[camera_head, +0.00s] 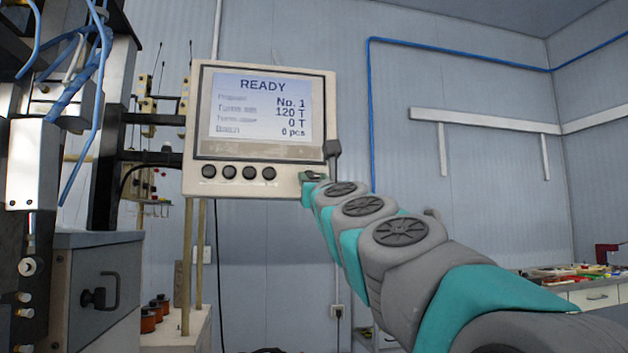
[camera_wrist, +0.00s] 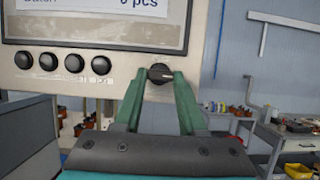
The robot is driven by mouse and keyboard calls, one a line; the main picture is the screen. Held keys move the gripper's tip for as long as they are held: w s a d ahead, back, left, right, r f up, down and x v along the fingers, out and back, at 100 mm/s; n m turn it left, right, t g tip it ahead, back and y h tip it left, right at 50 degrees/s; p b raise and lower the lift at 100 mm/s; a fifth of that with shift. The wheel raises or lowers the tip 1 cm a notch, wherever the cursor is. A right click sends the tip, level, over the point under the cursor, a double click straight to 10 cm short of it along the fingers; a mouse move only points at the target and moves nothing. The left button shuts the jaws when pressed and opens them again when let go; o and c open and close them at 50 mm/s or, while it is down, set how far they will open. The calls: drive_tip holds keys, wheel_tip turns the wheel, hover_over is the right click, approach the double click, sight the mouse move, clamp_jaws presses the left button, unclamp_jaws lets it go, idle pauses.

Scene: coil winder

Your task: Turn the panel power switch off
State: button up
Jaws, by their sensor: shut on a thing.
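The control panel (camera_head: 190,160) is a cream box with a lit screen (camera_head: 260,107) reading READY. It also fills the top of the wrist view (camera_wrist: 20,80). The power switch (camera_wrist: 160,73) is a black rotary knob at the panel's lower right, with its pointer lying roughly sideways. My gripper (camera_wrist: 160,82) has its green fingers at the two sides of the knob, shut on it. In the head view my gripper (camera_head: 313,178) is at the panel's lower right corner, and the knob is mostly hidden there by my gripper.
Several black buttons (camera_head: 229,172) line the panel's lower left. A grey cabinet (camera_head: 95,290) and machine frame stand at the left. A workbench (camera_head: 590,285) with small items is at the far right. A blue pipe (camera_head: 371,110) runs along the wall.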

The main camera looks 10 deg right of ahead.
clamp_jaws()
drive_tip(key=shift+n, duration=0.4)
drive_tip(key=n+y, duration=0.2)
drive_tip(key=n, duration=0.1)
drive_tip(key=n+y+p, duration=0.1)
drive_tip(key=n, duration=0.1)
drive_tip(key=shift+d+r, duration=0.1)
drive_tip(key=shift+d, duration=0.15)
drive_tip(key=n+g+y, duration=0.1)
drive_tip(key=n+y, duration=0.1)
drive_tip(key=n, duration=0.3)
drive_tip(key=shift+d, duration=0.15)
drive_tip(key=n+g+y, duration=0.1)
drive_tip(key=n, duration=0.1)
drive_tip(key=shift+n, duration=0.3)
drive_tip(key=n+g, duration=0.1)
drive_tip(key=n, duration=0.1)
drive_tip(key=n+g+y, duration=0.1)
drive_tip(key=n, duration=0.1)
drive_tip(key=shift+d+r, duration=0.1)
drive_tip(key=shift+r, duration=0.05)
drive_tip(key=n+g, duration=0.1)
drive_tip(key=n, duration=0.4)
drive_tip(key=shift+r+g, duration=0.15)
drive_tip(key=shift+g, duration=0.25)
